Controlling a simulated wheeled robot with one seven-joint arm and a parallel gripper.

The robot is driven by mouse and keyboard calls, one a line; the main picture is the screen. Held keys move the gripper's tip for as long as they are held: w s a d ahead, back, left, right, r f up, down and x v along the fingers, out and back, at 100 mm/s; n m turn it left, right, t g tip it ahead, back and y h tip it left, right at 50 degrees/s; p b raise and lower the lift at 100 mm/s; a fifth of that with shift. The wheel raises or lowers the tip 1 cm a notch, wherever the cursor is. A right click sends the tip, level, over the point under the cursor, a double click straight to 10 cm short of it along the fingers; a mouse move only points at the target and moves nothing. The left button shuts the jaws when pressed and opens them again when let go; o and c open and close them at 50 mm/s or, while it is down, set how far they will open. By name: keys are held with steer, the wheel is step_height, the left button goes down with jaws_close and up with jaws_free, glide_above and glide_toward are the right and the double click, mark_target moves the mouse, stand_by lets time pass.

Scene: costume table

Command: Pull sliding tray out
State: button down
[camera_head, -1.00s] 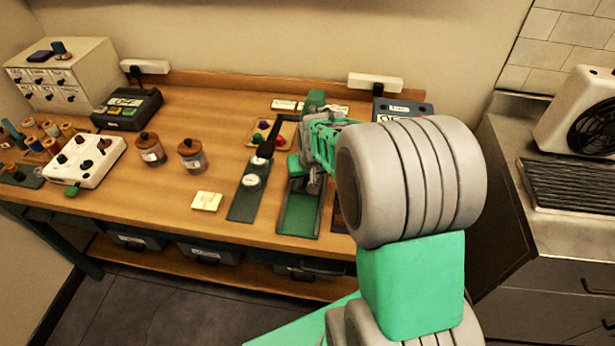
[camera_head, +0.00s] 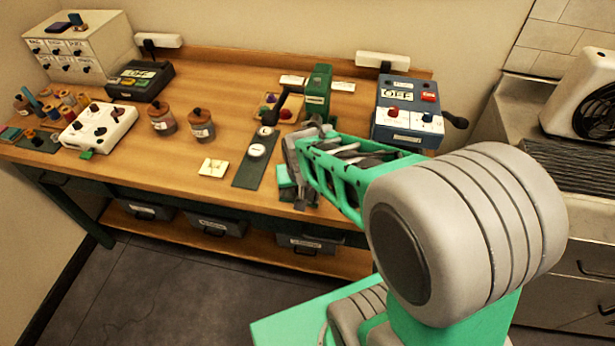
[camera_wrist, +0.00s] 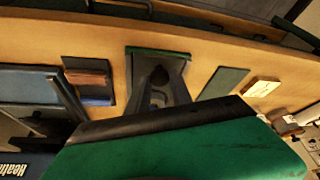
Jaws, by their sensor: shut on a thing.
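The sliding tray (camera_head: 285,180) is green and sits at the table's front edge, below the green upright press (camera_head: 317,92). Most of it is hidden behind my gripper and arm. My gripper (camera_head: 301,200) is shut at the tray, low over the front edge; the exact contact is hidden. In the wrist view, a dark channel with a green lip (camera_wrist: 158,52) runs towards the table edge. A large green surface with a black edge fills the bottom of that view, and I cannot tell which part it is.
A flat strip with white dials (camera_head: 256,150) lies left of the tray. A blue switch box (camera_head: 408,108) stands to the right, with a dark handle at its side. Jars (camera_head: 200,123) and a white knob box (camera_head: 99,126) are further left.

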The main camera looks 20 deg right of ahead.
steer(key=shift+s+a+f, duration=0.1)
steer(key=shift+a, duration=0.05)
steer(key=c, duration=1.4)
jaws_free()
steer(key=shift+s+a, duration=0.1)
steer(key=shift+o, duration=1.3)
steer(key=v, duration=0.8)
steer(key=shift+d+b, duration=0.25)
steer(key=shift+b, duration=0.15)
